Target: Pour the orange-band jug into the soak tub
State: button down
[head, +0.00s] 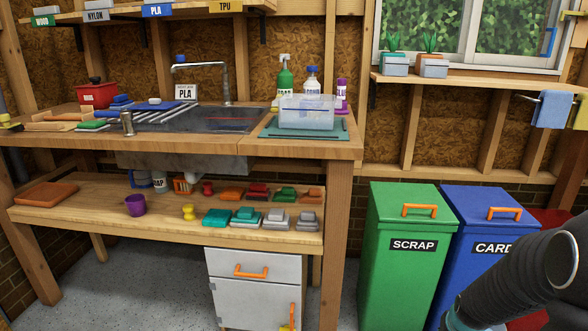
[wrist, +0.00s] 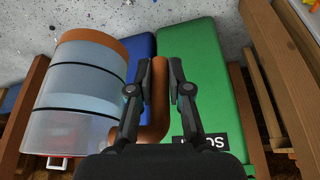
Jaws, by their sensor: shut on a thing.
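The orange-band jug (wrist: 78,92) shows in the wrist view as a clear, bluish cylinder with dark rings and an orange band at its end. My gripper (wrist: 160,78) is shut on its orange handle (wrist: 155,130), with a finger on each side. The jug hangs over the bins, and its tilt is hard to tell. The head view shows neither jug nor gripper, only part of my arm at the lower right. A clear tub (head: 306,117), apparently the soak tub, stands on a green mat (head: 335,133) at the bench's right end.
The green SCRAP bin (head: 405,285) and blue CARD bin (head: 485,225) stand right of the bench. Bottles (head: 285,80) stand behind the tub. A sink with a tap (head: 225,85) is left of it. Potted plants (head: 433,66) sit on the window shelf.

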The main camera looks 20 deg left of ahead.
aim_at(294, 113)
jog(key=u, duration=1)
